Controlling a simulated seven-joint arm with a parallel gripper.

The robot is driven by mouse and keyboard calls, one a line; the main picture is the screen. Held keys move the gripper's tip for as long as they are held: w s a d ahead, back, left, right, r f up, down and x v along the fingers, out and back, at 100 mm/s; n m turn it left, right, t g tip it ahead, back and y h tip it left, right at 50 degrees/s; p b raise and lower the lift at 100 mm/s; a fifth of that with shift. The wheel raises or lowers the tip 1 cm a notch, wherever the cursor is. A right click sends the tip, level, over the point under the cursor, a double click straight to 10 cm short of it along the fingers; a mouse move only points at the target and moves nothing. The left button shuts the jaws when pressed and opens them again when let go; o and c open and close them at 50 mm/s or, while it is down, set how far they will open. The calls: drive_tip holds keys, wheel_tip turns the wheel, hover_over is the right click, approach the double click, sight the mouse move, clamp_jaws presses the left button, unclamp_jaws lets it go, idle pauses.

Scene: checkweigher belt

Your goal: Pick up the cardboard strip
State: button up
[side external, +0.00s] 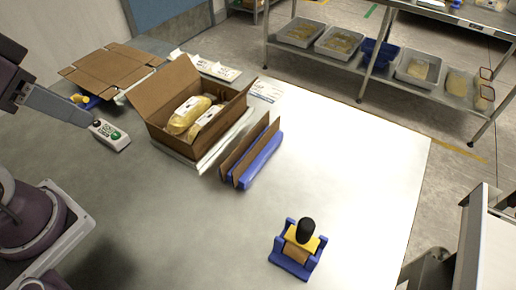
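A brown cardboard strip (243,148) stands upright on its long edge along a blue holder (262,160), near the middle of the table in the side external view. It looks like there is more than one upright brown panel here; I cannot tell them apart for certain. Part of the holder is hidden by the cardboard. Parts of my arm show at the left edge, well apart from the strip. I make out no gripper fingers in this view, and nothing touches the strip from above.
An open cardboard box (160,98) with yellow packs stands left of the strip. A blue stand (291,262) holds a yellow, black-topped tool in front. The table's right side is clear.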

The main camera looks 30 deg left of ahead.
drive_tip(key=g, duration=0.6)
hover_over(258, 142)
wheel_tip(258, 142, down, 19)
wheel_tip(258, 142, down, 8)
drive_tip(key=shift+w+r, duration=0.15)
drive_tip(key=shift+c, duration=0.5)
clamp_jaws()
